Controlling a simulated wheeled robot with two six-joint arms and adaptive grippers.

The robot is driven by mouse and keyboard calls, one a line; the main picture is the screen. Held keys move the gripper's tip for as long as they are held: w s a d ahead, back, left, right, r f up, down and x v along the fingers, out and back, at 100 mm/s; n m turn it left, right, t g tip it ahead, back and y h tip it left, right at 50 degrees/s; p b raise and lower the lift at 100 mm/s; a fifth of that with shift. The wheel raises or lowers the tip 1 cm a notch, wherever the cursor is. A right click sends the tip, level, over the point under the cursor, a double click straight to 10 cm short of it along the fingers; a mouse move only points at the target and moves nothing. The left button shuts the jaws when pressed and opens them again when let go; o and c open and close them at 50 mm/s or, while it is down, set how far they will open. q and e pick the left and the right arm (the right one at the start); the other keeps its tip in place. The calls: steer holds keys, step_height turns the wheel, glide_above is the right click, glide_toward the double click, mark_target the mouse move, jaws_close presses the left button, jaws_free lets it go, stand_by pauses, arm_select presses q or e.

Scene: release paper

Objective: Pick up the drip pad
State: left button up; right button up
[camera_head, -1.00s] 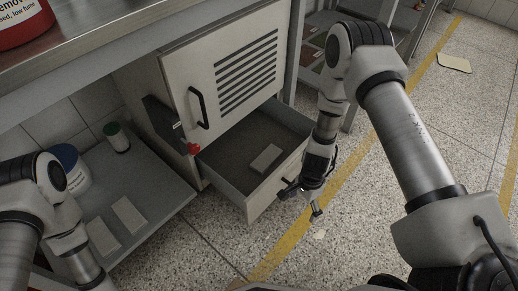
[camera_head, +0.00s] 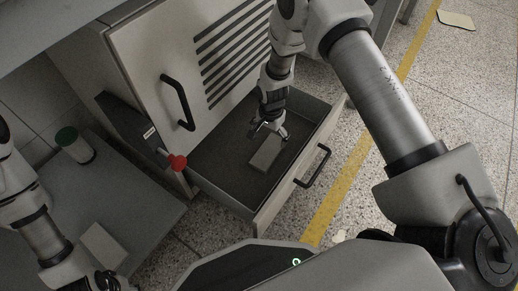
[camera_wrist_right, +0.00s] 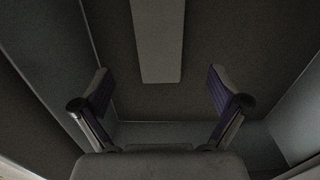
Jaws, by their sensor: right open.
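A pale grey, flat oblong pad (camera_head: 266,154) lies on the floor of the open drawer (camera_head: 222,190); I take it for the drip pad. My right gripper (camera_head: 268,134) is inside the drawer's outline, just above the far end of the pad, jaws open and empty. In the right wrist view, the pad (camera_wrist_right: 157,40) lies beyond the open fingers (camera_wrist_right: 160,74), roughly centred between them and narrower than the gap. My left gripper (camera_head: 102,281) is only partly visible at the bottom left; its jaws cannot be made out.
The drawer's walls surround the pad, with a black handle (camera_head: 313,166) on its front. A vented cabinet door (camera_head: 160,75) stands above. A red knob (camera_head: 177,162) is at the drawer's left. A grey shelf at left holds a green-capped container (camera_head: 74,145) and a flat piece (camera_head: 103,246).

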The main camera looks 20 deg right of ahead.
mark_target(268, 151)
step_height(268, 151, down, 8)
steer(key=b, duration=0.5)
steer(key=shift+s+a, duration=0.15)
steer(key=shift+r, duration=0.25)
steer(key=shift+c, duration=0.4)
steer(key=c, duration=1)
